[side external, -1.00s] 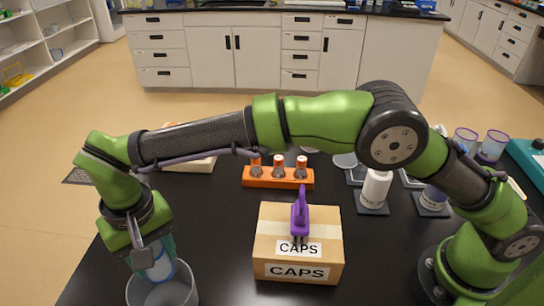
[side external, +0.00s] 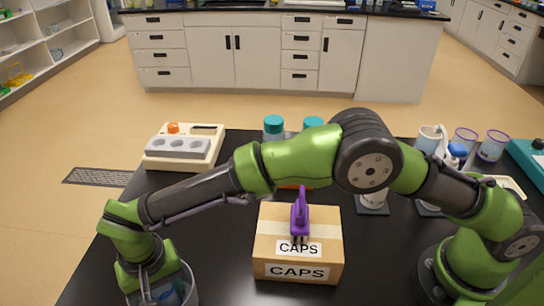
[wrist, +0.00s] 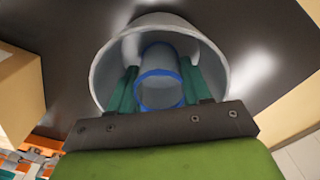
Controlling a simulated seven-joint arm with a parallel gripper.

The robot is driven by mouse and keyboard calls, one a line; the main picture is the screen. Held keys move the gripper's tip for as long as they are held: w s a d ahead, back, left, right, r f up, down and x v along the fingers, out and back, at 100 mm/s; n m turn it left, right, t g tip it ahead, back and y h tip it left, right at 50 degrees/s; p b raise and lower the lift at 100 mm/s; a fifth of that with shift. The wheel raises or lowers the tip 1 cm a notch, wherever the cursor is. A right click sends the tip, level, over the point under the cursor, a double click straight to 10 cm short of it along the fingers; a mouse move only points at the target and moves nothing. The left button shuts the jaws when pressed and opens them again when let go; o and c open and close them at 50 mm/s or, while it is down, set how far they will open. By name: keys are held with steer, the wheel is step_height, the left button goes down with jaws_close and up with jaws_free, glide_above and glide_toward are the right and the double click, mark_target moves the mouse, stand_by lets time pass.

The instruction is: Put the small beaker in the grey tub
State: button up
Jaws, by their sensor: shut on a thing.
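The small beaker (wrist: 160,94) is clear with a blue rim and sits between my gripper's teal fingers (wrist: 158,84) in the wrist view. My gripper is shut on it. The grey tub (wrist: 100,72) surrounds the beaker and the fingers, which reach down inside its wall. In the side view the tub (side external: 191,287) is at the bottom left, cut by the frame edge, and my gripper (side external: 160,292) is down in its mouth. Whether the beaker touches the tub's floor is hidden.
A cardboard CAPS box (side external: 275,235) with a purple tool (side external: 300,212) on it stands right of the tub. A cream device (side external: 185,146) is at the back left. Bottles with teal caps (side external: 273,123) stand behind my arm. Purple-rimmed beakers (side external: 492,146) stand at the right.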

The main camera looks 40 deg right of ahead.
steer(key=o, duration=1)
steer(key=shift+f, duration=0.15)
step_height(320, 180, up, 12)
steer(key=w+d+r+t+y, duration=0.1)
steer(key=d+r, duration=0.6)
steer(key=d, duration=0.4)
steer(key=w+d+r+t+y, duration=0.1)
steer(key=d+r, duration=0.5)
steer(key=d, duration=0.5)
steer(key=s+d+f+t, duration=0.1)
steer(key=s+d, duration=0.3)
steer(key=d, duration=0.2)
steer(key=s+d+f+m+t, duration=0.1)
steer(key=s+d+t, duration=0.1)
steer(key=s+d, duration=0.3)
steer(key=s+d+f+m+t, duration=0.1)
steer(key=s+d, duration=0.3)
steer(key=d, duration=0.4)
steer(key=shift+s+f+t, duration=0.15)
steer(key=shift+s+t, duration=0.05)
steer(key=shift+t, duration=0.4)
